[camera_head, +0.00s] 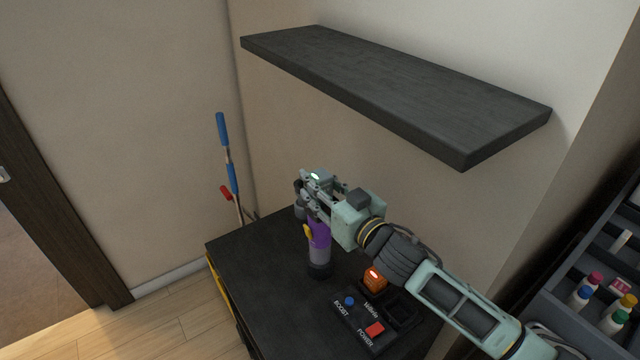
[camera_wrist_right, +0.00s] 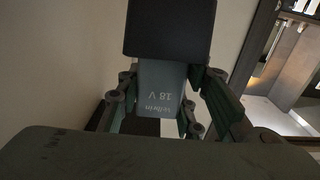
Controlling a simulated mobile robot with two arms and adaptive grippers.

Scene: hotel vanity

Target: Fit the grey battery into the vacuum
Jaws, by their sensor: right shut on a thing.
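My right gripper (camera_head: 309,197) is shut on the grey battery, above and behind the vacuum's top. In the right wrist view, the grey battery (camera_wrist_right: 163,90) sits between the two fingers, its "18 V" print upside down and a black block (camera_wrist_right: 170,28) at its far end. In the head view the fingers mostly hide the battery. The vacuum (camera_head: 319,255), purple and grey with a dark base and a yellow tab, stands upright on the black cabinet top. The gripper partly hides its upper end, so I cannot tell whether the battery touches it. My left gripper is not in view.
A black charger (camera_head: 356,325) with blue and red buttons stands at the cabinet's front right. An orange battery (camera_head: 375,278) sits in it beside an empty slot. A dark shelf (camera_head: 390,90) hangs above. The cabinet top (camera_head: 262,262) is clear left of the vacuum.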

